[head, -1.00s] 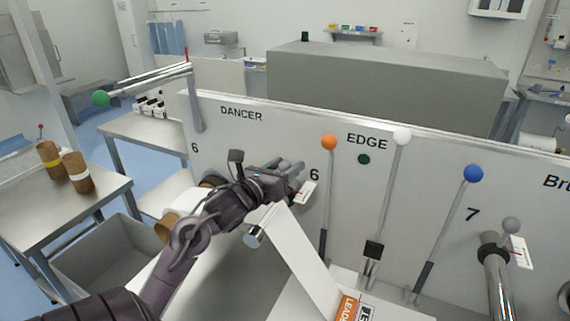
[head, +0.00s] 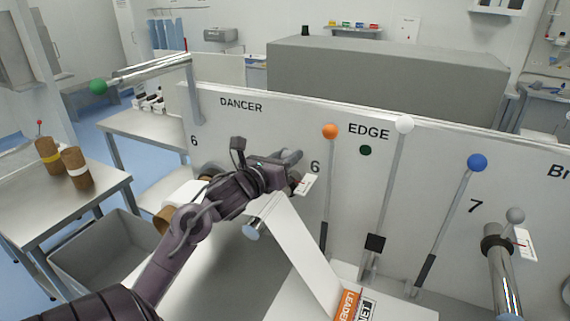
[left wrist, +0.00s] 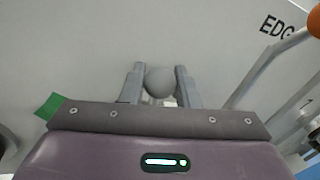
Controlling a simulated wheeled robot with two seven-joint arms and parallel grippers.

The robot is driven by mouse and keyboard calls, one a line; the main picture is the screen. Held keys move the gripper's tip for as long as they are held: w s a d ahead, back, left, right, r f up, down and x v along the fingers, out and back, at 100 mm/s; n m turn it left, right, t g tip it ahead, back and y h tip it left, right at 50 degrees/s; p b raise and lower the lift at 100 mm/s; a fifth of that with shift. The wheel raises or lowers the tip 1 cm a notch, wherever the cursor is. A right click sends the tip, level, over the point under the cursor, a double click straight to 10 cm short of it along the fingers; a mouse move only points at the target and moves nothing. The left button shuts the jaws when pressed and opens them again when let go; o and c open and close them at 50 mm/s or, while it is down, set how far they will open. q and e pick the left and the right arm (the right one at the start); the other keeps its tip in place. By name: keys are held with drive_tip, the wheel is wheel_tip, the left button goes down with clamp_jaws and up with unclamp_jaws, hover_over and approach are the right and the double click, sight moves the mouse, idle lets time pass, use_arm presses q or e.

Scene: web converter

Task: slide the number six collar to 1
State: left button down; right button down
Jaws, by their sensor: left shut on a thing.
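My left gripper (head: 291,163) is at the white panel, just left of the black number 6 and below the word DANCER. In the left wrist view its two fingers (left wrist: 160,84) stand on both sides of a grey ball knob (left wrist: 159,81), which belongs to the number six collar. The gripper is shut on this knob. A small white scale card (head: 306,185) with a red mark shows just right of the gripper; its digits are too small to read. My right gripper is not in view.
Right of the gripper stand levers with an orange ball (head: 330,131), a white ball (head: 404,124) and a blue ball (head: 477,162). A number 7 collar (head: 496,246) sits on a chrome bar at the right. A white web strip (head: 300,250) slopes below the gripper.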

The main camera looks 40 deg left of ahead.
use_arm(q)
drive_tip(key=c, duration=1.1)
unclamp_jaws()
drive_tip(key=shift+s+f, duration=0.1)
drive_tip(key=shift+s, duration=0.05)
drive_tip(key=s+b, duration=0.1)
drive_tip(key=s, duration=0.1)
drive_tip(key=s+b, duration=0.1)
drive_tip(key=s, duration=0.3)
drive_tip(key=shift+s+d+b, duration=0.2)
drive_tip(key=shift+d+b, duration=0.15)
drive_tip(key=shift+b, duration=0.05)
drive_tip(key=shift+s+d, duration=0.1)
drive_tip(key=shift+s, duration=0.4)
